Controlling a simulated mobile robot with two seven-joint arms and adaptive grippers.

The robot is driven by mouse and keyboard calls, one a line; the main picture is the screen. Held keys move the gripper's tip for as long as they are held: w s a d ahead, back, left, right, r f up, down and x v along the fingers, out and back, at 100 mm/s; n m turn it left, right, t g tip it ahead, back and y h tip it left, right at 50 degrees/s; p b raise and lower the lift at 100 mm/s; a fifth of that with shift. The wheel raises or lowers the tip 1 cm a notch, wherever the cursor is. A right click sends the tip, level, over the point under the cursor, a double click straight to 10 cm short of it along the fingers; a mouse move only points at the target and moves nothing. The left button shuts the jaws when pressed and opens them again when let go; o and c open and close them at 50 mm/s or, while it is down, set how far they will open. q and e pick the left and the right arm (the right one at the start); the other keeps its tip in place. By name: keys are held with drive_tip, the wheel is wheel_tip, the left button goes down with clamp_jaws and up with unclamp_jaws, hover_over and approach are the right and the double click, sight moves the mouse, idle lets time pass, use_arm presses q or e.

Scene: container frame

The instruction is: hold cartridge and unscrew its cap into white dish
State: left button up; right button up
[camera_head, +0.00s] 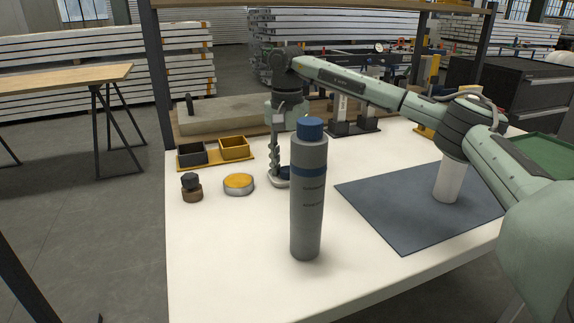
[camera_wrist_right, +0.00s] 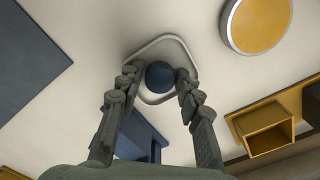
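A grey cartridge (camera_head: 308,215) with a dark blue band and a blue top (camera_head: 310,128) stands upright near the front of the white table in the head view. Behind it, my right gripper (camera_head: 279,172) points down over the white dish (camera_head: 277,183), partly hidden by the cartridge. In the right wrist view, the dish (camera_wrist_right: 181,46) has a rounded outline. A dark blue round piece (camera_wrist_right: 160,76), like a cap, shows inside it. The fingertips of my right gripper (camera_wrist_right: 158,75) are apart on either side of this piece, with small gaps. My left gripper is not in view.
A yellow-topped round tin (camera_head: 239,183) and a brown piece with a dark knob (camera_head: 191,188) are on the left. Small dark and yellow bins (camera_head: 234,148) stand behind. A dark mat (camera_head: 400,215) lies right, with a white cylinder (camera_head: 449,182) on it.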

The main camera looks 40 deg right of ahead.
sight(287, 169)
wheel_tip(287, 169, up, 12)
drive_tip(key=shift+r, duration=0.15)
idle(0.5)
